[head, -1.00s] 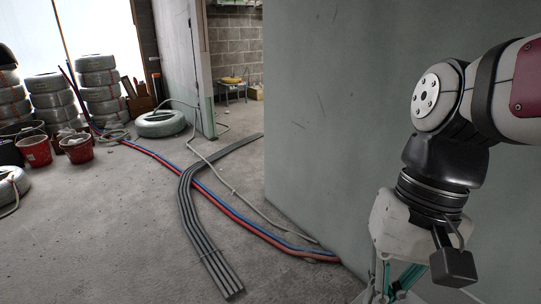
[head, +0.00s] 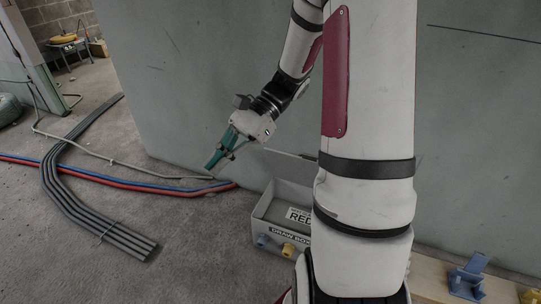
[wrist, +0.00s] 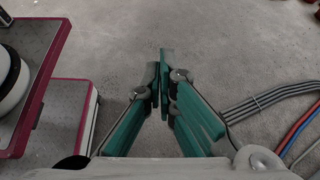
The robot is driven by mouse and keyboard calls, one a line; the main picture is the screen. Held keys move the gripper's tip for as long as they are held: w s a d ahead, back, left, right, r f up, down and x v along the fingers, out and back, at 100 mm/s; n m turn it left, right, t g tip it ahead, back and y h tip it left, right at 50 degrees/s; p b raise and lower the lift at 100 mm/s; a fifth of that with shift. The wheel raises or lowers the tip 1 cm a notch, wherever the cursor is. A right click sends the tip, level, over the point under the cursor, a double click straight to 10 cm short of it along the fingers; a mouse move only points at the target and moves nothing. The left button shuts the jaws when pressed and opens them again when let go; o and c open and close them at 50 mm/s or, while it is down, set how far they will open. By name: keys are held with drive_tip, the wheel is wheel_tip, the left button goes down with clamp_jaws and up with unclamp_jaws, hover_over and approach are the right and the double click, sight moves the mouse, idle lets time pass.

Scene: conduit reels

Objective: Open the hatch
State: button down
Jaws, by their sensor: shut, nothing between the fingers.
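A grey box (head: 259,225) marked "DRAW BOX" stands on the floor by the wall in the head view, partly hidden by my arm. Its top looks open, a label reading "RED" shows inside, and a thin grey panel stands up at its back edge. I cannot tell whether this panel is the hatch. My gripper (head: 209,166) is left of the box and above its height in the picture, tilted downward and apart from it. In the wrist view my gripper (wrist: 164,82) has its teal fingers together, with nothing between them, over bare concrete.
Grey conduits (head: 85,210) and red and blue hoses (head: 130,184) lie on the floor to the left. The green-grey wall (head: 190,90) runs behind my arm. A blue bracket (head: 468,279) stands on a wooden board at lower right. Floor left of the box is free.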

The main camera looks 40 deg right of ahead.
drive_tip(key=w+d+f+m+t+b, duration=0.1)
drive_tip(key=w+d+f+m+t, duration=0.1)
drive_tip(key=d+f+m+t, duration=0.7)
drive_tip(key=w+d+f+m+t, duration=0.3)
drive_tip(key=d+f+m+t, duration=0.3)
drive_tip(key=d+f+m, duration=0.45)
drive_tip(key=s+d+f+m+t+h, duration=0.1)
drive_tip(key=s+d+f+m+h, duration=0.2)
drive_tip(key=d+f+m+h, duration=0.25)
drive_tip(key=s+d+f+m+t+h+b, duration=0.1)
drive_tip(key=s+d+f+m+t+h, duration=0.2)
drive_tip(key=f+m+h, duration=0.4)
drive_tip(key=s+d+f+m+h, duration=0.4)
drive_tip(key=d+f+m+h, duration=0.1)
drive_tip(key=f+m+h, duration=0.15)
drive_tip(key=b, duration=0.2)
approach(299, 163)
drive_tip(key=w+a, duration=0.2)
drive_tip(key=shift+n, duration=0.45)
drive_tip(key=w+d+b, duration=0.1)
drive_tip(key=w+d+r, duration=0.1)
drive_tip(key=d, duration=0.1)
drive_tip(key=shift+w+d+b, duration=0.15)
drive_tip(key=shift+w+b, duration=0.05)
drive_tip(key=shift+b, duration=0.15)
drive_tip(key=shift+r, duration=0.1)
